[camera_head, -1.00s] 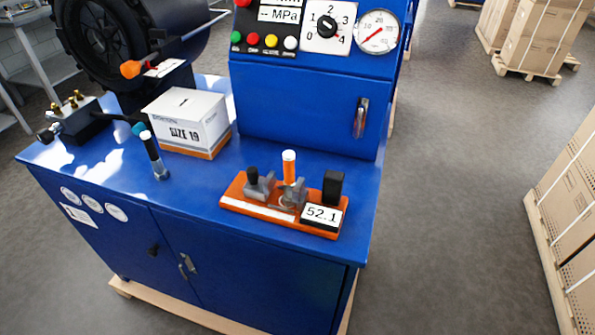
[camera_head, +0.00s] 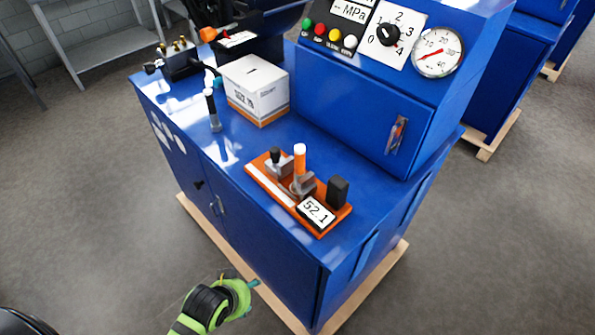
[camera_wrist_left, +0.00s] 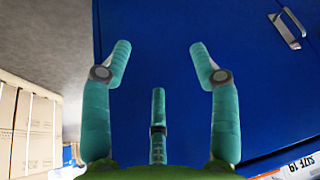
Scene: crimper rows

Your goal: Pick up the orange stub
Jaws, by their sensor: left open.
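The orange stub (camera_head: 299,161) has a white top and stands upright on the orange base plate (camera_head: 256,179) on the blue bench top. It stands at the grey clamp part, and its lower end is hidden there. My left gripper (camera_head: 256,284) is low in front of the bench, below the bench top and well apart from the stub. In the left wrist view my left gripper (camera_wrist_left: 155,52) is open and empty, its teal fingers spread before a blue cabinet face. The stub does not show in that view. My right gripper is in neither view.
A black block (camera_head: 338,191) and a display reading 52.1 (camera_head: 316,211) sit beside the stub. A white box (camera_head: 257,87) and a dark upright tool (camera_head: 212,110) stand farther left. The blue control housing (camera_head: 345,110) rises behind.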

